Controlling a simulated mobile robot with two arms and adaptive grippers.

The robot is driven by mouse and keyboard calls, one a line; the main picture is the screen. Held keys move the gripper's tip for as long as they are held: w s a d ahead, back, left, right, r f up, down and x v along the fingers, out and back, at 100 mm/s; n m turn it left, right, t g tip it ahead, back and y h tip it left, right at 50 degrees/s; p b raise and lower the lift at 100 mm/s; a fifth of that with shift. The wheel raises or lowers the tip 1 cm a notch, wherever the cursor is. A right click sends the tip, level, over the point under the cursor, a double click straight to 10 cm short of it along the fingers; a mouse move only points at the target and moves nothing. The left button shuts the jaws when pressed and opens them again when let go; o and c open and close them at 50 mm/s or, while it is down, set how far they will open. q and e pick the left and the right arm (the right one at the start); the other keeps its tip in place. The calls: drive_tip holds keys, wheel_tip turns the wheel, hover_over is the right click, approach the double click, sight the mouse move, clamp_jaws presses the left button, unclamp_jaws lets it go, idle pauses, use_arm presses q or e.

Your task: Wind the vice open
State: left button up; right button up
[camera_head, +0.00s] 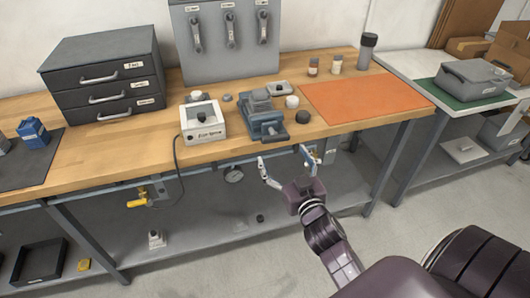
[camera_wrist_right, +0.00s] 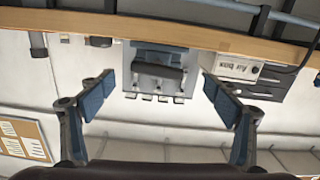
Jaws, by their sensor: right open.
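The blue-grey vice (camera_head: 264,119) stands at the front of the wooden bench, with a dark part low on its bench-edge side (camera_head: 272,137). How far its jaws are apart is too small to tell. My right gripper (camera_head: 284,161) is open and empty, in front of the bench edge, just below and to the right of the vice and apart from it. In the right wrist view, which is upside down, the gripper's blue-padded fingers (camera_wrist_right: 160,98) are spread wide, and what seems to be the vice (camera_wrist_right: 158,68) shows between them, farther off. My left gripper is not in view.
A white box (camera_head: 202,122) with a cable stands left of the vice. A black knob (camera_head: 302,117) and a white round piece (camera_head: 292,101) sit close on its right. An orange mat (camera_head: 352,97) lies bare farther right. A gauge (camera_head: 234,174) hangs below the bench edge.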

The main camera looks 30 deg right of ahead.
sight(277, 139)
drive_tip(key=shift+m, duration=0.9)
drive_tip(key=w, duration=0.2)
drive_tip(key=w+d+r, duration=0.1)
drive_tip(key=w, duration=0.2)
drive_tip(key=shift+w+d+r+p, duration=0.15)
drive_tip(key=shift+w+d+p, duration=0.2)
drive_tip(key=shift+d+p, duration=0.05)
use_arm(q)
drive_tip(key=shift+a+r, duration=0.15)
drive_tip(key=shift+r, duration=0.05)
use_arm(e)
drive_tip(key=shift+x, duration=0.8)
drive_tip(key=shift+c, duration=0.6)
drive_tip(key=c, duration=1)
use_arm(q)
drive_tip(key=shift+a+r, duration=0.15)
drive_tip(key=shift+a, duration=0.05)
use_arm(e)
drive_tip(key=shift+c, duration=0.4)
drive_tip(key=shift+n, duration=0.4)
